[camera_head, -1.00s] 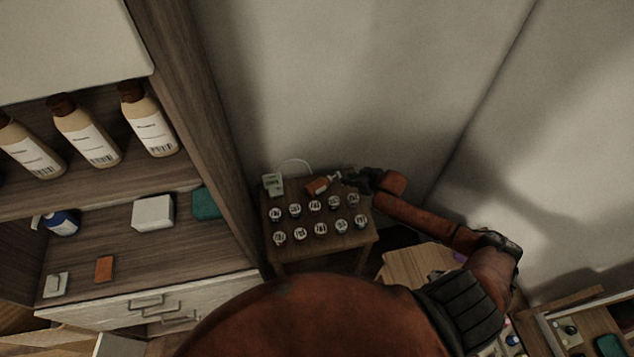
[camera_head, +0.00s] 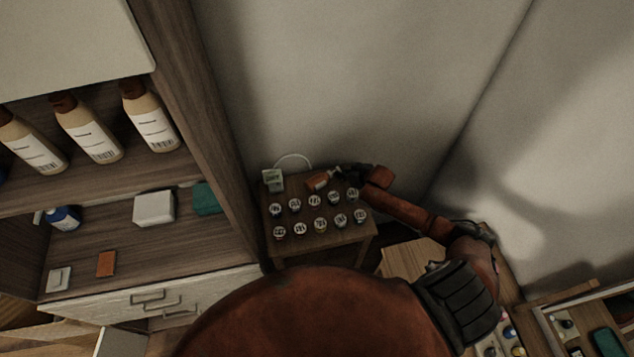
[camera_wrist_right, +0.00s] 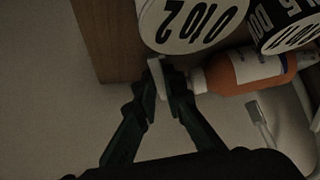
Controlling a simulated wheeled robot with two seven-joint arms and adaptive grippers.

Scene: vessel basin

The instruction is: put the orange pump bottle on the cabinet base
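The orange pump bottle (camera_head: 317,181) lies on its side at the back of a small wooden table. In the right wrist view its orange body (camera_wrist_right: 252,72) points right, with its white pump end toward my fingers. My right gripper (camera_head: 345,172) reaches in from the right. In the wrist view its fingers (camera_wrist_right: 164,82) are closed together on the white pump head, and one finger hides part of the neck. The cabinet base (camera_head: 135,262), a wooden board at the left, carries several small items. My left gripper is not in view.
Several round labelled jars (camera_head: 320,224) stand in rows on the small table (camera_head: 325,247), close to the bottle. A pale green box (camera_head: 272,180) stands at its back left corner. Tan bottles (camera_head: 88,128) fill the upper shelf. A white box (camera_head: 154,208) and teal box sit on the base.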

